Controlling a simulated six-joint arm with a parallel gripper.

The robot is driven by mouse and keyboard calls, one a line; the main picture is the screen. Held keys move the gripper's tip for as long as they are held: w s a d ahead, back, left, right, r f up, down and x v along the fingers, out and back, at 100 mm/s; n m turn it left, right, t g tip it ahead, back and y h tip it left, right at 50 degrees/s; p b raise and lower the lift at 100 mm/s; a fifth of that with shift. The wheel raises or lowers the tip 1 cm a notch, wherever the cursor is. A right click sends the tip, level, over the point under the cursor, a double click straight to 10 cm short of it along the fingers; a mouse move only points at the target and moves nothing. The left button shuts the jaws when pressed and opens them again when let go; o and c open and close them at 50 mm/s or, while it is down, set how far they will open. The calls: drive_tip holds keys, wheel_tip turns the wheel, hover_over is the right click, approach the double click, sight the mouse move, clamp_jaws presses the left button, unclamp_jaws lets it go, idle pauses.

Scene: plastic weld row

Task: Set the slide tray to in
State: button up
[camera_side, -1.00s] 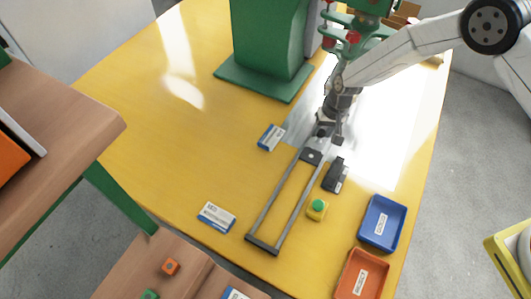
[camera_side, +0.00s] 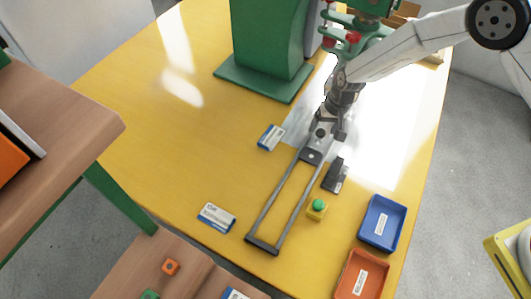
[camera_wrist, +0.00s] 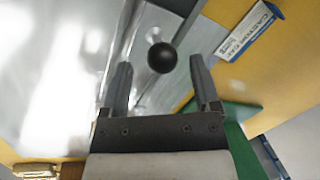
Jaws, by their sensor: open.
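The slide tray is a grey metal plate (camera_wrist: 150,88) with a round black knob (camera_wrist: 162,57). In the side view the knob (camera_side: 320,133) is at the machine end of two long rails (camera_side: 270,205), beyond a dark block (camera_side: 311,156). The front of the rails is empty. My gripper (camera_side: 331,131) is open above the plate, close to the knob. In the wrist view my gripper's two fingers (camera_wrist: 157,72) stand left and right of the knob, with nothing held between them. My gripper partly hides the tray's far end in the side view.
A green machine (camera_side: 270,45) stands behind. The left tabletop is largely clear.

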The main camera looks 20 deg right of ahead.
wheel_tip(320, 180, up, 6)
drive_tip(key=d, duration=0.1)
drive_tip(key=shift+d+r, duration=0.2)
drive_tip(key=shift+r, duration=0.05)
drive_tip(key=shift+s, duration=0.1)
drive_tip(key=shift+r, duration=0.1)
idle(0.3)
drive_tip(key=s+d+r+n+t+h, duration=0.1)
drive_tip(key=s+d+r, duration=0.6)
drive_tip(key=s, duration=0.3)
drive_tip(key=s+d+r+n+t+h, duration=0.1)
drive_tip(key=s+d+r, duration=0.6)
drive_tip(key=s, duration=0.4)
drive_tip(key=shift+d, duration=0.75)
